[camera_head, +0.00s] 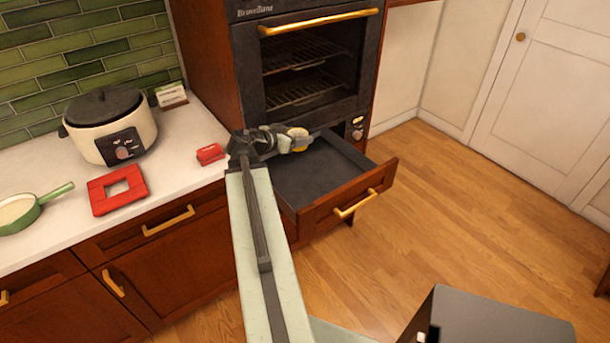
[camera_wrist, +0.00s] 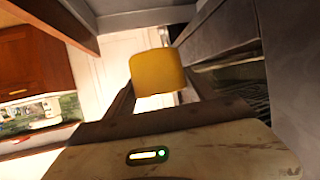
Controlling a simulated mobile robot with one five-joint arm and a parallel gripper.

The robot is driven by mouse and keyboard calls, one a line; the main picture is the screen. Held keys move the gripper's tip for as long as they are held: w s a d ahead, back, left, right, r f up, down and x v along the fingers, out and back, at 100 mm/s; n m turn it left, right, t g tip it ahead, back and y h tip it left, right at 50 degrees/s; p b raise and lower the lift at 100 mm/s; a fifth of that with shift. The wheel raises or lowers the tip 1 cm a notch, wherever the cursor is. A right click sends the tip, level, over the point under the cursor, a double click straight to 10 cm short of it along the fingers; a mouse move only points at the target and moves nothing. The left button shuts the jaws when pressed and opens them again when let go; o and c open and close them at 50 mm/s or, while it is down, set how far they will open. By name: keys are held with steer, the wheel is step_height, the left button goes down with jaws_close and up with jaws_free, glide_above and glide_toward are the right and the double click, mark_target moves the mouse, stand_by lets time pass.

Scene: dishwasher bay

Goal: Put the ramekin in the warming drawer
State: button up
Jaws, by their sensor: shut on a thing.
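The ramekin (camera_wrist: 158,75) is a small yellow cup, held between the two fingers of my gripper in the wrist view. In the head view the ramekin (camera_head: 298,133) is a small yellow patch at the end of my gripper (camera_head: 304,138), partly hidden by it. My gripper is shut on it. The warming drawer (camera_head: 345,203) is pulled open below the oven, with a dark interior and a wooden front with a gold handle. The ramekin appears above the back part of the open drawer; its exact height over the drawer floor is hard to tell.
The oven (camera_head: 308,62) stands above the drawer. On the white counter (camera_head: 190,135) at left are a rice cooker (camera_head: 110,125), a red square frame (camera_head: 118,190), a small red block (camera_head: 210,154), a green pan (camera_head: 30,207) and a small card box (camera_head: 171,95). The drawer's visible interior looks empty.

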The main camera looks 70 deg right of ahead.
steer(key=n+t+b, duration=0.1)
steer(key=t+b, duration=0.1)
steer(key=b, duration=1.2)
glide_above(308, 188)
step_height(308, 188, down, 14)
steer(key=shift+n+h, duration=0.3)
steer(key=shift+h, duration=0.1)
step_height(308, 188, down, 10)
steer(key=b, duration=1)
steer(key=shift+f, duration=0.25)
steer(key=shift+r, duration=0.3)
steer(key=shift+f, duration=0.25)
steer(key=o, duration=1.5)
steer(key=shift+r, duration=0.15)
